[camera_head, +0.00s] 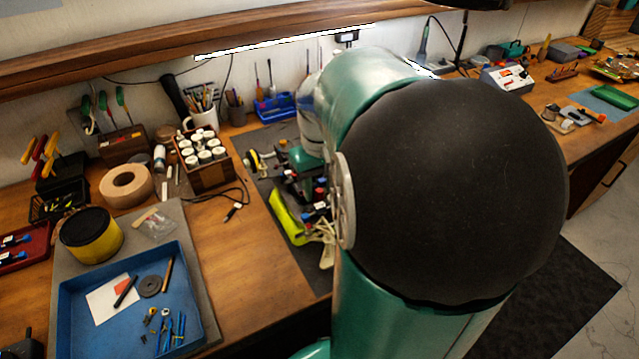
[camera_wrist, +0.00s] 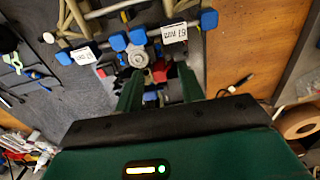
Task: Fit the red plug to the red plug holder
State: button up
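In the wrist view, my gripper (camera_wrist: 160,78) has its two green fingers apart, pointing toward a mechanical assembly with blue blocks and pale rods. A small red part (camera_wrist: 159,73) shows between the fingertips, close to the right one. Another small red part (camera_wrist: 103,71) is left of the left finger. I cannot tell which red part is the plug and which is the holder. No grip on either is visible. In the head view, a small red part (camera_head: 320,193) shows beside my arm, which hides much of the assembly and my gripper.
A blue tray (camera_head: 75,300) with small parts, a yellow-black tin (camera_head: 107,247), a tape roll (camera_head: 126,184) and a wooden box of bottles (camera_head: 204,181) stand to the left. A yellow-green item (camera_head: 288,222) lies near the assembly. Bare wood (camera_head: 240,285) shows right of the tray.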

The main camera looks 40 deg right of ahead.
aim_at(320, 191)
jog(key=shift+r, duration=0.1)
notch_tip(320, 191, up, 14)
dwell(0.5)
jog(key=shift+f, duration=0.2)
dwell(0.5)
jog(key=s+a+f+n+t, duration=0.1)
jog(key=a+f+t, duration=0.1)
jog(key=a, duration=0.5)
jog(key=s+a+f+n+t, duration=0.1)
jog(key=s+a+f, duration=0.1)
jog(key=a, duration=0.6)
jog(key=s+a+f+n+t, duration=0.1)
jog(key=a+f+t, duration=0.1)
jog(key=a, duration=0.5)
jog(key=shift+s+a+f+t, duration=0.3)
jog(key=shift+a, duration=0.1)
jog(key=shift+d, duration=0.15)
